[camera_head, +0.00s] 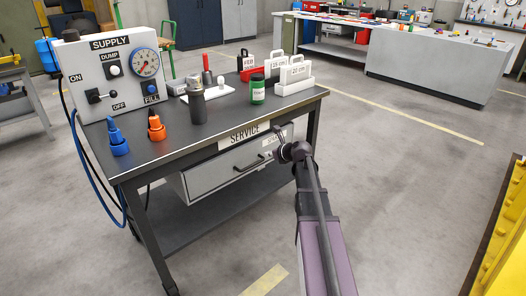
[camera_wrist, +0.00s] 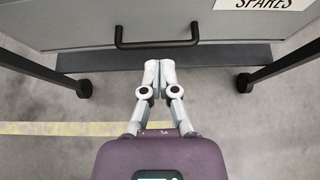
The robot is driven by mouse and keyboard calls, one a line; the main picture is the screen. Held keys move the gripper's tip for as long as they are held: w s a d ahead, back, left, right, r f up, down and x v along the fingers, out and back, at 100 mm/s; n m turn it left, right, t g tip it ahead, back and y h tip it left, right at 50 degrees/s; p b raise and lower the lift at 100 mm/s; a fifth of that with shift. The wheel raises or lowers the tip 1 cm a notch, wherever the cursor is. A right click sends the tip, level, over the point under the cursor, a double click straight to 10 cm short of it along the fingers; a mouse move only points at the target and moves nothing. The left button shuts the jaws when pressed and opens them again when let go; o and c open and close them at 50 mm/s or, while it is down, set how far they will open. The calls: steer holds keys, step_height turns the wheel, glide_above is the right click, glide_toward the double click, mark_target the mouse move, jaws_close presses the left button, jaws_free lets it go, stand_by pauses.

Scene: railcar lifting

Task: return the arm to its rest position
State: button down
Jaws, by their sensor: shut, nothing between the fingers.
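My gripper (camera_wrist: 159,72) shows in the wrist view with its two pale fingers together and nothing between them. It is in front of and below the drawer handle (camera_wrist: 156,43), apart from it as far as I can tell. In the head view my arm (camera_head: 318,215) reaches up from the bottom edge to the right end of the drawer (camera_head: 222,173). The fingers are hard to make out there. The drawer hangs under the service table (camera_head: 165,137); I cannot tell whether it is fully closed.
On the table stand the supply panel (camera_head: 108,82), blue (camera_head: 117,138) and orange (camera_head: 156,128) fittings, a dark cylinder (camera_head: 197,102), a green bottle (camera_head: 257,90) and labelled holders. A blue hose hangs at the left. Floor right of the table is open; a yellow structure (camera_head: 501,240) stands far right.

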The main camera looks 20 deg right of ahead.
steer(key=shift+s+d+r, duration=0.2)
steer(key=shift+s+r, duration=0.05)
steer(key=shift+s, duration=0.2)
stand_by(0.3)
steer(key=s+a+f+n+g, duration=0.3)
steer(key=s+a+n, duration=0.3)
steer(key=a+n, duration=0.2)
steer(key=s+a+f+n+g, duration=0.3)
steer(key=s+a+n, duration=0.3)
steer(key=a+n, duration=0.15)
steer(key=s+a+f+n+g+h, duration=0.2)
steer(key=s+a+n+g, duration=0.1)
steer(key=s+n, duration=0.45)
steer(key=s+a+f+n+g+h, duration=0.1)
steer(key=s+a+n+g+h, duration=0.15)
steer(key=s+n, duration=0.55)
step_height(320, 180, up, 24)
steer(key=n+p, duration=0.1)
steer(key=p, duration=2.4)
steer(key=shift+w+r, duration=0.15)
steer(key=shift+r, duration=0.05)
steer(key=shift+a+y, duration=0.1)
steer(key=shift+y, duration=0.15)
